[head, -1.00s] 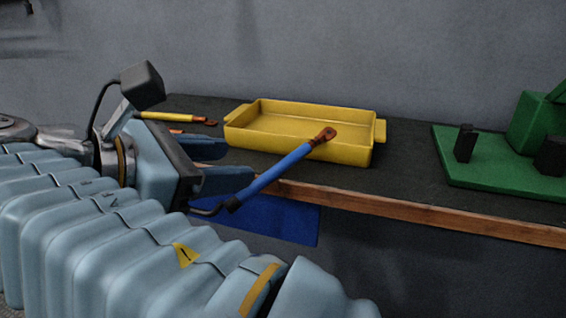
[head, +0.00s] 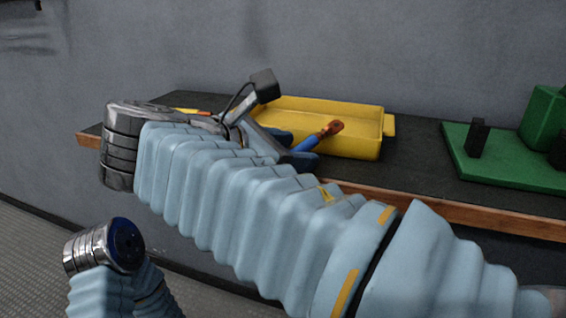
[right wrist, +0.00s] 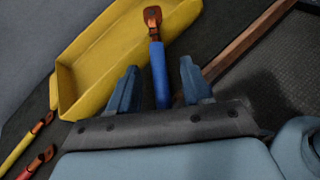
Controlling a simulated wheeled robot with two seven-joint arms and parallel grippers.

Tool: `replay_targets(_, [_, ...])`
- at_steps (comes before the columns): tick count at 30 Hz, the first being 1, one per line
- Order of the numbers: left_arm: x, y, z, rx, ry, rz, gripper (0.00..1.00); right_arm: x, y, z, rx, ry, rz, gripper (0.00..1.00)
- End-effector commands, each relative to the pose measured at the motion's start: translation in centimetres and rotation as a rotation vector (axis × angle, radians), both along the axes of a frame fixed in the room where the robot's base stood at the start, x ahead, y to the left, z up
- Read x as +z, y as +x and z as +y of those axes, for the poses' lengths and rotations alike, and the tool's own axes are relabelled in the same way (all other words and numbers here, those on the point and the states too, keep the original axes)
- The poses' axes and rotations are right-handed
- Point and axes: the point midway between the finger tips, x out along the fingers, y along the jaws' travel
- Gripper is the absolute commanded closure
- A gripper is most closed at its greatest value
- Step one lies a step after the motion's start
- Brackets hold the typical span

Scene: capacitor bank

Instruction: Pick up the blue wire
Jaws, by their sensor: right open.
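The blue wire (head: 307,143) has a copper-coloured lug at its far end, which overlaps the yellow tray in the head view. In the right wrist view the blue wire (right wrist: 160,80) runs between the two fingers of my right gripper (right wrist: 159,67), with gaps on both sides. The right gripper is open. In the head view my right gripper (head: 291,147) is at the near side of the tray, and the arm hides the wire's near end. My left gripper is not in view.
The yellow tray (head: 368,146) stands on the dark bench (head: 410,166) with a wooden front edge. A green block fixture (head: 500,167) stands to the right. In the right wrist view, a yellow wire (right wrist: 18,154) and a red wire (right wrist: 40,163) lie at left.

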Motion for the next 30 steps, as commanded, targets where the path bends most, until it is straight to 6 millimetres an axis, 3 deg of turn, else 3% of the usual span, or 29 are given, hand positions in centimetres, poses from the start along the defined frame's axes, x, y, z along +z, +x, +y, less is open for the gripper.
replay_targets(2, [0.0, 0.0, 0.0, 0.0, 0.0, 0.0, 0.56, 0.0, 0.0, 0.0, 0.0, 0.0, 0.0, 0.59])
replay_targets(10, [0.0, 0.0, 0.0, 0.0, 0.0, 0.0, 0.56, 0.0, 0.0, 0.0, 0.0, 0.0, 0.0, 1.0])
replay_targets(23, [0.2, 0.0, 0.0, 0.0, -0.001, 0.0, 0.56, 0.6, 0.0, 0.1, 0.001, 0.001, -0.001, 1.0])
replay_targets(28, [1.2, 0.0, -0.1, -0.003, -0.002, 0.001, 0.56, 3.2, 0.0, 0.1, 0.0, 0.003, -0.002, 1.0])
replay_targets(30, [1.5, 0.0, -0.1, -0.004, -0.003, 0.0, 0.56, 4.7, -1.1, -0.1, 0.003, 0.004, -0.003, 1.0])
